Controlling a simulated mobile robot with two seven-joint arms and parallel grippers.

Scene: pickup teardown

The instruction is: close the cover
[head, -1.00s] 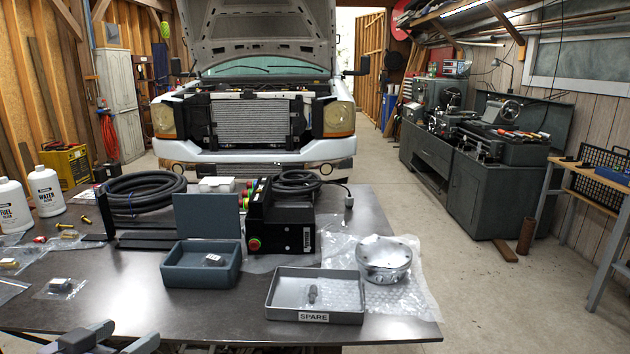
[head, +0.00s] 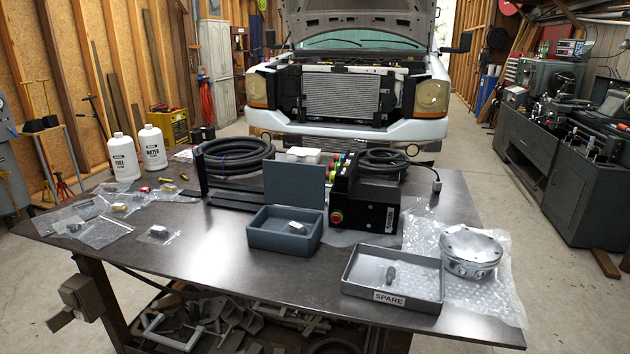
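The cover (head: 295,184) is a flat blue-grey panel standing upright at the back edge of a small blue-grey box (head: 277,241). The box is open at the top and sits near the front middle of the table. A small pale block (head: 295,227) lies inside it. Whether a hinge joins cover and box is too small to tell. Neither of my grippers can be made out in the head view.
A grey SPARE tray (head: 416,292) and a metal piston (head: 470,250) on bubble wrap are to the right. A black control box (head: 364,205) stands behind. Bagged parts (head: 100,232) and bottles (head: 124,157) are left. The table (head: 200,290) is bare in front of the box.

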